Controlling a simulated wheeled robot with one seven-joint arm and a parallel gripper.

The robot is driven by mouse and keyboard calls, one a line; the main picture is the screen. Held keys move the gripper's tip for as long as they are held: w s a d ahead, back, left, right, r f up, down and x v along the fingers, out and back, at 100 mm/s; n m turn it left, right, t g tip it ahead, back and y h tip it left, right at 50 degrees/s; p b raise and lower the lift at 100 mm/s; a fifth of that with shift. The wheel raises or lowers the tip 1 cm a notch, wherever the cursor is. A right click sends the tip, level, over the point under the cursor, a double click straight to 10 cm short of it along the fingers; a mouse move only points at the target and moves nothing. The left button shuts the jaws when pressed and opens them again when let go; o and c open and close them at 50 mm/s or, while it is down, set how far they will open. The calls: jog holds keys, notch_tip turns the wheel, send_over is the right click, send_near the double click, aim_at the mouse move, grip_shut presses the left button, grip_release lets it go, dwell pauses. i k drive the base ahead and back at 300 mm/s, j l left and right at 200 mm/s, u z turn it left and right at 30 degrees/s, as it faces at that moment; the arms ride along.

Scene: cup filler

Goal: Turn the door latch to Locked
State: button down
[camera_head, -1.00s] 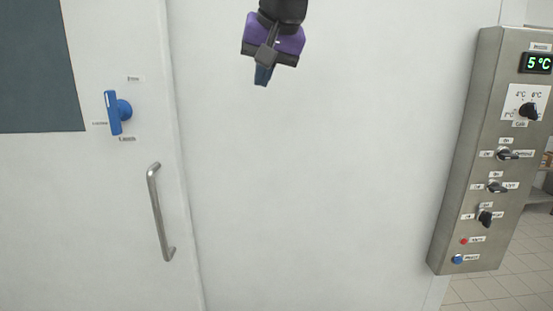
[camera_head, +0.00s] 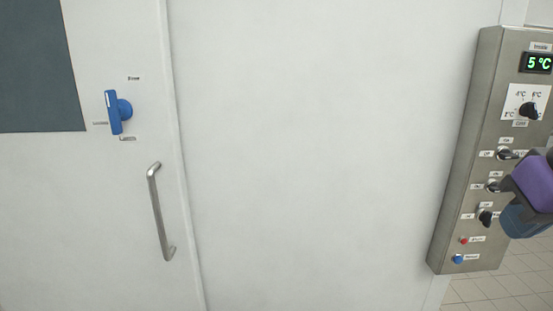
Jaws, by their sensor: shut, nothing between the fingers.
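The door latch (camera_head: 118,112) is a blue lever on a round blue hub, mounted on the white door (camera_head: 60,220) at the left. Its lever stands nearly upright, with a pale mark near its top end. Small labels sit above, to the left of and below it; their text is too small to read surely. My gripper (camera_head: 522,222), purple and dark with a blue part, is at the far right edge, partly cut off. It is shut and empty, far from the latch, and it overlaps the control panel in the picture.
A metal bar handle (camera_head: 158,212) is on the door below and right of the latch. A steel control panel (camera_head: 450,235) with several knobs, two buttons and a 5 °C display (camera_head: 538,63) stands at the right. The white wall between is clear.

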aim_at(114, 113)
jog(key=u, duration=1.35)
